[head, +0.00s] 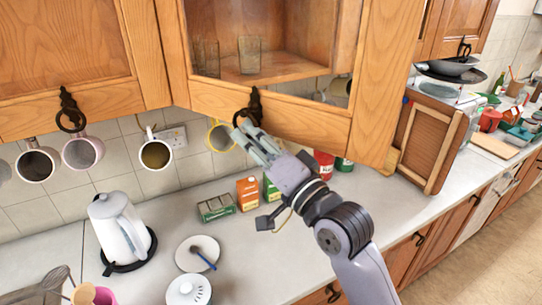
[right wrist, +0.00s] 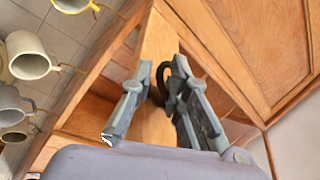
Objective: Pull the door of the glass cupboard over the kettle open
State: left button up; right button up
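The glass cupboard (head: 280,66) has a wooden-framed door (head: 305,118) with a dark ring handle (head: 254,104) on its bottom rail. The door appears to stand ajar, its right side nearer to me; tiles show through the pane below the cupboard floor. The white kettle (head: 119,228) stands on the counter, lower left. My right gripper (head: 243,130) is just below the handle. In the right wrist view its fingers (right wrist: 161,66) are apart, with the handle (right wrist: 168,85) between or just beyond them; contact is unclear. My left gripper is out of view.
Drinking glasses (head: 249,55) stand inside the cupboard. Several mugs (head: 155,154) hang below the cupboards. Small boxes (head: 248,193) and a white saucer (head: 197,253) sit on the counter.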

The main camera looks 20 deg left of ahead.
jog(key=v, duration=1)
jog(key=shift+d, duration=0.25)
jog(key=shift+s+f, duration=0.1)
